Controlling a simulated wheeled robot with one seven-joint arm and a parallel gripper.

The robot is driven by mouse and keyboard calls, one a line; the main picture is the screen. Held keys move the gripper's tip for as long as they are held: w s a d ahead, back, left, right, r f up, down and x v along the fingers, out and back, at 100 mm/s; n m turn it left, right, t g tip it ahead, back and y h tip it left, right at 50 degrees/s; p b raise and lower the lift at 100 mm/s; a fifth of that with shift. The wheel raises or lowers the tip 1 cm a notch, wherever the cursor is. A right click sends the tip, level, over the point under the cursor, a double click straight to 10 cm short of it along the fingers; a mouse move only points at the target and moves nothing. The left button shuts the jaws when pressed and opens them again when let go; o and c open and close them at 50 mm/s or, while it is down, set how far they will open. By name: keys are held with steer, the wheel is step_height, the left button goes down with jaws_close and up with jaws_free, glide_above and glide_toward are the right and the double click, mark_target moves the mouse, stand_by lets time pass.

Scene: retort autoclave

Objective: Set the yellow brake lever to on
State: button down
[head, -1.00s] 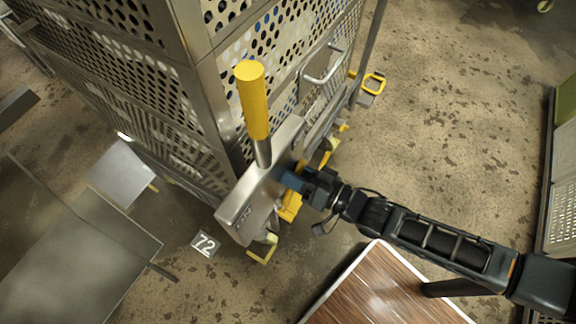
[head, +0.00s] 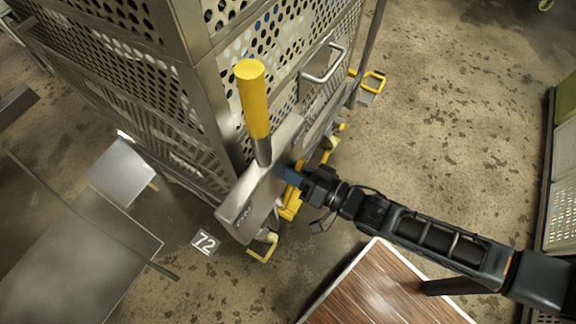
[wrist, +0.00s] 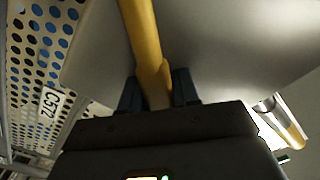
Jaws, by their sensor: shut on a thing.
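The yellow brake lever (head: 254,100) has a thick yellow grip on a short steel shaft. It stands up from a grey metal plate (head: 240,205) at the corner of the perforated cage. The plate's near end carries lettering that looks like ON. My gripper (head: 290,176) reaches in from the right, low beside the plate. The exact contact is hidden in the head view.
The perforated metal cage (head: 130,85) rises behind the plate, with a steel handle (head: 322,72) on its side. Yellow wheel parts (head: 290,207) sit below my gripper. A wooden-topped surface (head: 385,290) is at the front. Open floor (head: 460,120) lies to the right.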

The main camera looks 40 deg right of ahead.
steer(key=shift+s+a+r+n, duration=0.15)
steer(key=shift+a+r+n, duration=0.2)
steer(key=shift+n, duration=0.35)
steer(key=c, duration=0.9)
jaws_free()
steer(key=shift+a, duration=0.1)
